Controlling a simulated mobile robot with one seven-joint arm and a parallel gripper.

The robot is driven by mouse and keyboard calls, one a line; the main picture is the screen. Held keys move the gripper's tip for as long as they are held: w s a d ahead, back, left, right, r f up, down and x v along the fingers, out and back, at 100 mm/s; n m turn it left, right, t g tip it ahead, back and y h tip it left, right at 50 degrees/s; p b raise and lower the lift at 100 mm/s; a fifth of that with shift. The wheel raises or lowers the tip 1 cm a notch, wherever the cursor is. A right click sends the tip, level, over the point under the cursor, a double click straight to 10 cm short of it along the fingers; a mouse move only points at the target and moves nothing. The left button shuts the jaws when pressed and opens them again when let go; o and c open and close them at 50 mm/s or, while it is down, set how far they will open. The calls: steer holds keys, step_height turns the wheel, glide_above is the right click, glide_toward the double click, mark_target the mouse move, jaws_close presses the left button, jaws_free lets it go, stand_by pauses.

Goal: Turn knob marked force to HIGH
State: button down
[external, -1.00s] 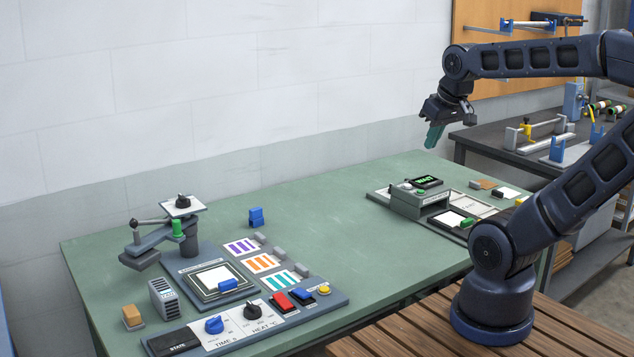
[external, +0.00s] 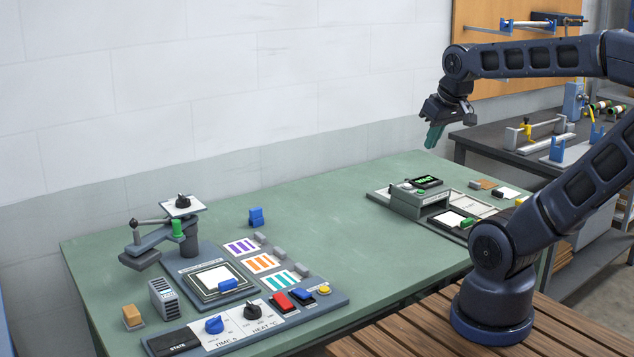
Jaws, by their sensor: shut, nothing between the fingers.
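A black knob (external: 183,201) sits on a white plate on top of the press column at the left of the table. Its marking is too small to read, so I cannot tell whether it is the force knob or where it points. On the front panel are a blue knob (external: 214,325) by the label TIME and a black knob (external: 252,312) by the label HEAT. My gripper (external: 433,136) has teal fingers, is shut and empty, and hangs above the far right part of the table, well away from the knobs.
The middle of the green table (external: 340,230) is clear.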

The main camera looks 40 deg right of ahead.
steer(key=c, duration=1.8)
jaws_free()
steer(key=shift+c, duration=0.2)
steer(key=o, duration=0.3)
steer(key=shift+w+a+r, duration=0.1)
steer(key=shift+w+r, duration=0.1)
steer(key=shift+w, duration=0.1)
steer(key=o, duration=0.6)
steer(key=w+r, duration=0.1)
steer(key=w+a+n, duration=0.1)
steer(key=shift+w+a+r, duration=0.1)
steer(key=shift+w+r, duration=0.25)
steer(key=shift+w, duration=0.05)
steer(key=shift+o, duration=0.2)
steer(key=w+a+r+n+g, duration=0.1)
steer(key=w+a+r+n, duration=0.3)
steer(key=w, duration=0.4)
steer(key=n+g, duration=0.4)
steer(key=n, duration=0.9)
glide_above(182, 196)
step_height(182, 196, down, 12)
steer(key=f, duration=0.1)
step_height(182, 196, down, 10)
steer(key=shift+f, duration=0.1)
